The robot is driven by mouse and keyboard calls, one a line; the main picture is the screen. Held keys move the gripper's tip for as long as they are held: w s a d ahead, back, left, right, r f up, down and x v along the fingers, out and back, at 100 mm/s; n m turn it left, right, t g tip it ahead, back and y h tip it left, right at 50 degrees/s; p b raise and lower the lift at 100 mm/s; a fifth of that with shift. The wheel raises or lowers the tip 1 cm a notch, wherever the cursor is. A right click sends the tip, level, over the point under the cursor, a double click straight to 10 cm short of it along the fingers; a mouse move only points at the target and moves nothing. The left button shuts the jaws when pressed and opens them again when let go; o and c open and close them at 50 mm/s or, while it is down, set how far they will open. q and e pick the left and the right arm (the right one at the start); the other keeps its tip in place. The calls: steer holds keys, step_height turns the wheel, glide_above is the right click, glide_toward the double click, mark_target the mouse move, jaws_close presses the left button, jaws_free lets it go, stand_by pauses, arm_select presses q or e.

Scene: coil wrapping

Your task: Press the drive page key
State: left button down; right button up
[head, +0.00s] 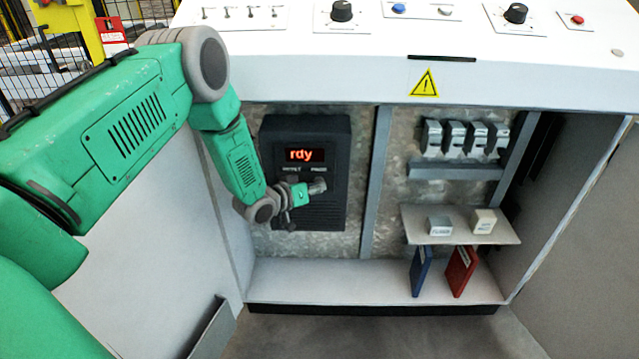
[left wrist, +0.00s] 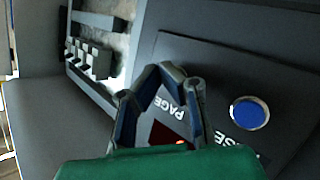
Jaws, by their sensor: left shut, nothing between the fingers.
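The drive (head: 337,140) is a dark box on the cabinet's back panel, with a lit red display (head: 305,155) reading "rdy". Two white labels sit below the display; the right one reads PAGE. My left gripper (head: 318,187) is shut and empty, its tips in front of the drive just below the PAGE label. In the left wrist view the gripper (left wrist: 180,76) shows the PAGE label between its fingers. The page key is hidden behind the fingers. A round blue key (left wrist: 249,113) beside the other, partly covered label is clear of them. I cannot tell whether the tips touch the drive.
A grey shelf (head: 462,239) with two small blocks stands to the right, with a blue binder (head: 420,270) and a red binder (head: 461,270) below. Several breakers (head: 465,138) sit above. The white console (head: 350,60) overhangs the top. The cabinet floor (head: 330,282) below the drive is clear.

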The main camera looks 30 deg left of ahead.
arm_select(q)
steer(key=shift+w+a, duration=0.15)
steer(key=shift+w, duration=0.05)
stand_by(0.5)
steer(key=shift+s+d+p, duration=0.4)
steer(key=shift+s+d, duration=0.05)
steer(key=shift+s, duration=0.3)
steer(key=shift+s+d+p, duration=0.4)
steer(key=shift+s+d, duration=0.05)
steer(key=shift+s, duration=0.25)
steer(key=shift+s+d+p, duration=0.35)
steer(key=shift+s+d, duration=0.05)
steer(key=shift+s, duration=0.35)
steer(key=shift+s+d+p, duration=0.4)
steer(key=shift+s+d, duration=0.05)
steer(key=shift+s, duration=0.25)
steer(key=shift+d, duration=0.1)
